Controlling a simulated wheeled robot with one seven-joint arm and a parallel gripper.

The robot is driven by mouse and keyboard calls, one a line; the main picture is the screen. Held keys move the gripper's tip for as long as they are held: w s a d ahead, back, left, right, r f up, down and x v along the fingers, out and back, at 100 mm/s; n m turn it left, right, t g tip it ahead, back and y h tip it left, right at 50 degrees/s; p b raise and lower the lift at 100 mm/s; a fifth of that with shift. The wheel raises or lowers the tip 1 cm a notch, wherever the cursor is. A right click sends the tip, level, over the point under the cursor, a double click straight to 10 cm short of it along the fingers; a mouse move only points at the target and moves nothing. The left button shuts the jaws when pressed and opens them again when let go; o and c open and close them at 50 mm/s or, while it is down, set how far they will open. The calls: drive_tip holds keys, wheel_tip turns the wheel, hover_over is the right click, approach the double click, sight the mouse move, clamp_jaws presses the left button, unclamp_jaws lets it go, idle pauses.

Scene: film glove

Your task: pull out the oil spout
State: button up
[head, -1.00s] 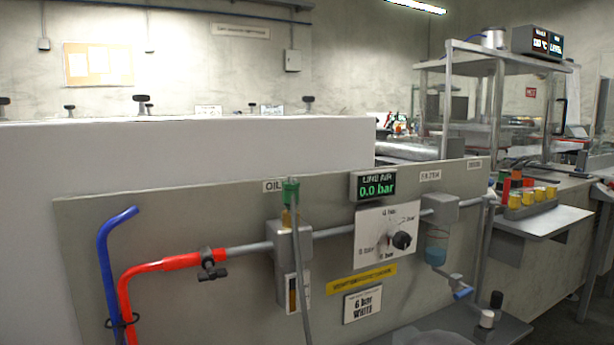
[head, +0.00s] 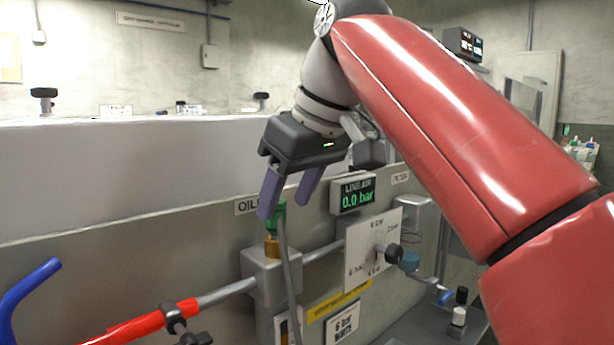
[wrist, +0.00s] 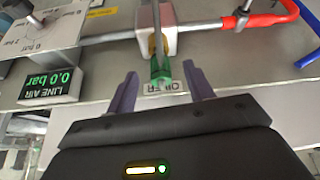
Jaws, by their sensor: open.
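The oil spout has a green cap (head: 280,215) with a thin grey tube running down from it. It stands upright in a brass neck (head: 272,247) on top of the grey oiler block (head: 267,275). My gripper (head: 288,208) is open just above and around the level of the green cap, pointing down. In the wrist view the green cap (wrist: 161,72) lies between the two purple fingers (wrist: 160,82), with a gap on each side. The fingers do not appear to touch it.
The gauge "LINE AIR 0.0 bar" (head: 354,194) sits close right of the spout. A dial plate (head: 373,250) with a black knob is further right. A red pipe (head: 140,325) and a blue pipe (head: 25,290) are at left. A pale wall (head: 120,170) stands behind.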

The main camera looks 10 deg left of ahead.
sight(271, 223)
drive_tip(key=shift+w+r, duration=0.2)
drive_tip(key=shift+r, duration=0.15)
drive_tip(key=shift+d+r+n+y, duration=0.1)
drive_tip(key=shift+r+n+y, duration=0.2)
drive_tip(key=shift+r+y, duration=0.15)
drive_tip(key=shift+b+x, duration=0.75)
drive_tip(key=shift+x, duration=3.1)
drive_tip(key=shift+s, duration=0.15)
clamp_jaws()
